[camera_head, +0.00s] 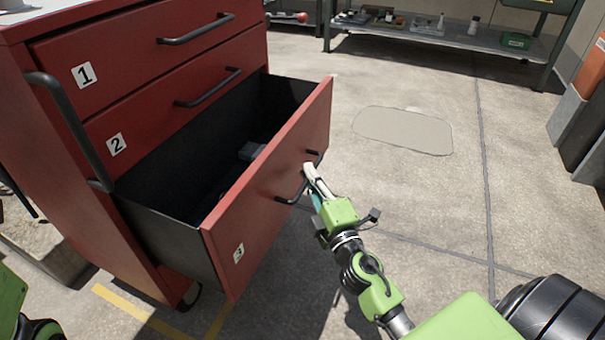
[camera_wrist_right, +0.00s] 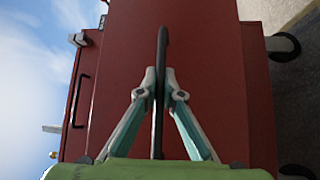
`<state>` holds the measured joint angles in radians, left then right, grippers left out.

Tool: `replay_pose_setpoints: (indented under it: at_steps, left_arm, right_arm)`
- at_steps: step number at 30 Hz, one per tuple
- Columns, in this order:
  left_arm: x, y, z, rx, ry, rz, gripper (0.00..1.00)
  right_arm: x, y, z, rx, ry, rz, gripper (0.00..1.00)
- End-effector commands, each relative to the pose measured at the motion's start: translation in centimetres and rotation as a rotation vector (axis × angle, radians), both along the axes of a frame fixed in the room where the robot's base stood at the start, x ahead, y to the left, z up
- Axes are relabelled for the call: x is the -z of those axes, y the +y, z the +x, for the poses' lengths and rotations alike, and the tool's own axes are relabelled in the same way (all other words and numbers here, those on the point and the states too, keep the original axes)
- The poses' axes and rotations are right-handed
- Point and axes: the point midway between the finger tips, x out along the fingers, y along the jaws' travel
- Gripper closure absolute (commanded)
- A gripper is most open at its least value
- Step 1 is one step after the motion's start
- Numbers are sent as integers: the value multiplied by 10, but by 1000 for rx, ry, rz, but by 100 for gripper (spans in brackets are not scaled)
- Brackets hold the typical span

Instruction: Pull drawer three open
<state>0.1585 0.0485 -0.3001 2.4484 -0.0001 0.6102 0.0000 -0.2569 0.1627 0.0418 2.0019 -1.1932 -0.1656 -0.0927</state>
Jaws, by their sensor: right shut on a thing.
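Drawer three (camera_head: 275,180) of the red cabinet is pulled well out, and its dark inside shows with a grey item (camera_head: 252,151) in it. Its front bears a white label with a 3 (camera_head: 239,252). My right gripper (camera_head: 312,178) is at the black handle (camera_head: 296,190) on that front. In the right wrist view the gripper (camera_wrist_right: 159,85) is shut on the handle (camera_wrist_right: 160,50), with one finger on each side of the bar. Part of the handle is hidden behind the fingers in the head view. My left gripper is not in view.
Drawers one (camera_head: 150,60) and two (camera_head: 180,100) above are shut. A side bar (camera_head: 70,125) runs along the cabinet's left edge. A metal shelf (camera_head: 455,38) with small items stands at the back. The concrete floor (camera_head: 420,200) to the right is mostly clear.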

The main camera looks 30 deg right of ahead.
Motion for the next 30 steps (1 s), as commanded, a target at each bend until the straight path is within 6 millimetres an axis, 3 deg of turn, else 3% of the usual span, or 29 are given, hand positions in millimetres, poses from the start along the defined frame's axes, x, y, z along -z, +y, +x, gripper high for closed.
replay_pose_setpoints:
  at_steps: [13, 15, 16, 26, 30]
  left_arm:
    - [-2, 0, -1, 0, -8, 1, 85]
    - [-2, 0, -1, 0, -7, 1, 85]
    - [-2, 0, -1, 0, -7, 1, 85]
    - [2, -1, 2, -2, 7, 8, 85]
    - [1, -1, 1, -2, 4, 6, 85]
  right_arm:
    - [1, -1, -2, -1, 3, 0, 100]
    - [1, -1, -2, -1, 2, 0, 77]
    - [1, -1, -2, -1, 2, 1, 75]
    - [1, -1, -2, 0, 1, 1, 75]
    - [3, 1, -13, 1, 2, 5, 75]
